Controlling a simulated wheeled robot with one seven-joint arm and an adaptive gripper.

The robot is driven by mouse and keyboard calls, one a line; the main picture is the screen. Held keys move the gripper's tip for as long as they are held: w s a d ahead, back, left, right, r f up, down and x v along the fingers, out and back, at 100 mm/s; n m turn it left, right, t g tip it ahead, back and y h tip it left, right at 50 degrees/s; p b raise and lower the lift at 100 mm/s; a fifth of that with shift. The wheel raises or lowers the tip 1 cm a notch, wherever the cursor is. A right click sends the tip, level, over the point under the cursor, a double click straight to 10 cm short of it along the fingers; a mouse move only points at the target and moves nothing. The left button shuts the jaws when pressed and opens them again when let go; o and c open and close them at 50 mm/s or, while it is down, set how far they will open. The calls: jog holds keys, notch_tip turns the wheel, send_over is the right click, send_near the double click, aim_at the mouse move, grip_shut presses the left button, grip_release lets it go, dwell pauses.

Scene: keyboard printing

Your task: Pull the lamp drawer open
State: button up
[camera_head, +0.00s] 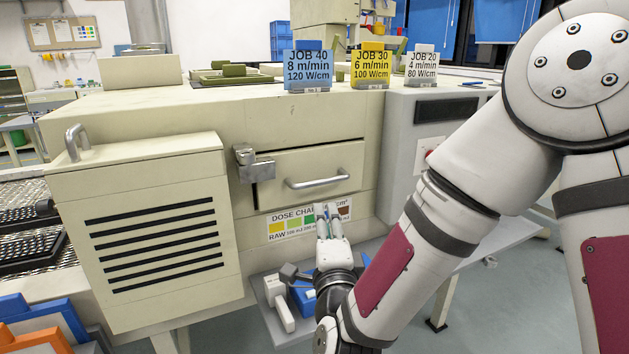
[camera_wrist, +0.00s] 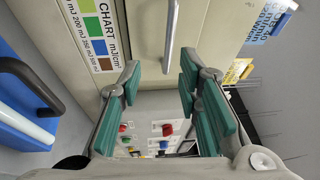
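The lamp drawer (camera_head: 285,172) is a cream front panel in the machine's face, with a grey bar handle (camera_head: 318,180) across it. It looks closed, with a dark gap along its left edge. My gripper (camera_head: 327,212) is just below the handle, in front of the dose chart. In the wrist view, my gripper (camera_wrist: 160,85) has its green-padded fingers spread and empty.
The dose chart (camera_head: 290,224) is below the drawer. A louvred cream housing (camera_head: 160,235) juts out at left. Job cards (camera_head: 309,72) stand on top of the machine. A low shelf with a white handheld tool (camera_head: 279,302) and a blue object lies beneath my gripper.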

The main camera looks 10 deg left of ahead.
aim_at(321, 184)
jog(key=shift+m+t+h, duration=0.4)
jog(key=shift+m, duration=0.3)
jog(key=x, duration=1.3)
jog(key=shift+s+a+r, duration=0.1)
jog(key=shift+a+r, duration=0.05)
jog(key=shift+r, duration=0.25)
grip_shut()
